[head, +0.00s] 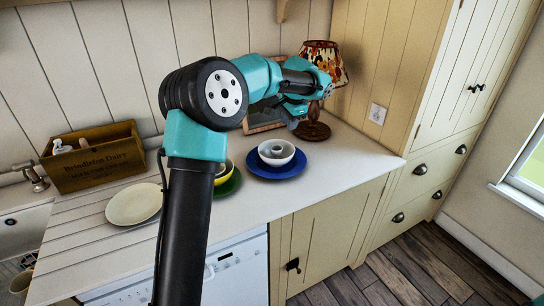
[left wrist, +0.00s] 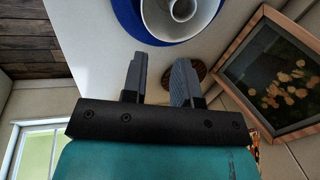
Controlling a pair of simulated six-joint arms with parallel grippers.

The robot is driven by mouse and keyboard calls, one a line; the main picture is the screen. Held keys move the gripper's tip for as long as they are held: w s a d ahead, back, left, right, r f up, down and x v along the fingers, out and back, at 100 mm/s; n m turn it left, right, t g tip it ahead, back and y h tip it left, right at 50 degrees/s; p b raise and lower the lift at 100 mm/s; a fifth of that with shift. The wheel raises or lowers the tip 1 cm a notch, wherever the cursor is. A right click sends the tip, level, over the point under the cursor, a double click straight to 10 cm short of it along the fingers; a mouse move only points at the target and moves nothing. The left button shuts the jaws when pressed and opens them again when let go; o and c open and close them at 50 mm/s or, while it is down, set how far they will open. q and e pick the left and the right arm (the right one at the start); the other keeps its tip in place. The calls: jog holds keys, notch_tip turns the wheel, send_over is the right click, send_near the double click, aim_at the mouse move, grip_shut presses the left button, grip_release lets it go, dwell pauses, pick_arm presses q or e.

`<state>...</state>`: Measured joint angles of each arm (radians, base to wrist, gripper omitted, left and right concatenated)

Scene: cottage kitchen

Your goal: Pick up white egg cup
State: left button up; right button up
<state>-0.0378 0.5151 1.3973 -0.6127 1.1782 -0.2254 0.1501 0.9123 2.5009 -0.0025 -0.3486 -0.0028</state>
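The white egg cup (head: 277,151) sits inside a white bowl (head: 262,156) on a blue plate (head: 275,171) on the counter. In the left wrist view the egg cup (left wrist: 183,9) is at the top edge, partly cut off, with the bowl (left wrist: 205,18) and blue plate (left wrist: 130,22) around it. My left gripper (head: 292,117) is above the counter behind the plate, near the lamp. In the left wrist view my left gripper (left wrist: 161,62) has its fingers apart with nothing between them, short of the plate. My right gripper is not in view.
A floral-shaded lamp (head: 323,64) stands at the back corner, with a picture frame (left wrist: 272,75) beside it. Left of the blue plate are a yellow bowl (head: 223,174) on a green plate (head: 232,184), a cream plate (head: 134,204) and a wooden crate (head: 93,163). The counter at right is clear.

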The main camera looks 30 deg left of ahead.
pick_arm(q)
jog(key=shift+a+r+y, duration=0.3)
jog(key=shift+a+r, duration=0.25)
jog(key=shift+r, duration=0.25)
jog(key=shift+w, duration=0.1)
send_near(279, 149)
jog(key=s+f, duration=0.2)
jog(key=shift+s+d, duration=0.3)
jog(key=shift+s, duration=0.1)
jog(key=shift+x, duration=2.65)
jog(key=shift+w+d, duration=0.1)
jog(key=shift+w, duration=0.1)
